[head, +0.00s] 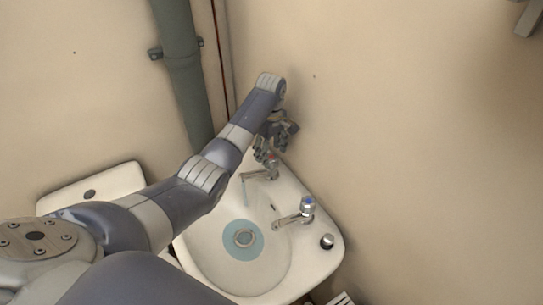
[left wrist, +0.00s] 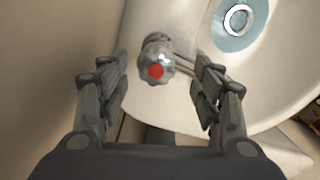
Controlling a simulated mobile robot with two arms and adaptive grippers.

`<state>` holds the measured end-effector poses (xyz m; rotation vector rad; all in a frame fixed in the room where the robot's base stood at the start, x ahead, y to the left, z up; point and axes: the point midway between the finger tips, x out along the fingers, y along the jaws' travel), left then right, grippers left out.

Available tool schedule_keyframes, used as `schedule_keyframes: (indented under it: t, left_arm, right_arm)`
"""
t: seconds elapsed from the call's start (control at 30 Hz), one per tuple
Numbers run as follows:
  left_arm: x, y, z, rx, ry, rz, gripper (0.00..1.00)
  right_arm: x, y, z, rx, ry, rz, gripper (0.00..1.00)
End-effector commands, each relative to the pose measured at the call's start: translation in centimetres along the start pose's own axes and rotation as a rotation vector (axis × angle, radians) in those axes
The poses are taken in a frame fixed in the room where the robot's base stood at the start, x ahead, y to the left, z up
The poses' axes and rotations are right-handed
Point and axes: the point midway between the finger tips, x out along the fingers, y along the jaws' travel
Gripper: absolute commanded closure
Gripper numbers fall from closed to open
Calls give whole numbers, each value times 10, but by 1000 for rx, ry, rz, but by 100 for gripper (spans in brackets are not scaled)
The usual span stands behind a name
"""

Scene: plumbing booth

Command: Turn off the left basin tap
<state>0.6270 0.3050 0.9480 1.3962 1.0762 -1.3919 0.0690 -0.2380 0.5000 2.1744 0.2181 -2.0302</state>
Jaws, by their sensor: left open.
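The left basin tap (head: 271,163) is chrome, on the back rim of the white basin (head: 327,262). In the left wrist view its knob (left wrist: 155,65) has a red dot on top. A thin bluish stream (head: 246,192) shows below its spout, and bluish water (head: 229,243) lies around the drain. My left gripper (head: 265,149) is at this tap, pointing down. In the left wrist view my left gripper (left wrist: 160,80) is open, with one finger on each side of the knob and gaps between. My right gripper does not show.
The other tap (head: 307,206) has a blue mark and stands to the right on the basin rim. A round dark-topped piece (head: 327,241) sits near it. A grey-green pipe (head: 180,70) runs down the wall behind. A white cistern-like lid (head: 110,185) is at left.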

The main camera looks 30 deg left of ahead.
Motion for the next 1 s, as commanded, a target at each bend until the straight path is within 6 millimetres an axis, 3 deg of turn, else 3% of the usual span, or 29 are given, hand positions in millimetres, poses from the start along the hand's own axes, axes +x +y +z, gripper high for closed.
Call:
schedule_keyframes:
  t: [0.23,0.4,0.6,0.67,0.8,1.0]
  left_arm:
    - [32,0,1,1,-1,0,40]
    - [38,0,1,2,-1,1,40]
    - [39,0,1,1,0,1,40]
    - [39,0,0,1,0,1,49]
    - [38,0,0,1,0,1,81]
    - [38,0,0,3,0,1,85]
  right_arm:
    - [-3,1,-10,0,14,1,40]
    - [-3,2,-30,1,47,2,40]
    - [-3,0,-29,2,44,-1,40]
    - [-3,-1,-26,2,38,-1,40]
    - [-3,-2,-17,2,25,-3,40]
    - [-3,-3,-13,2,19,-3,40]
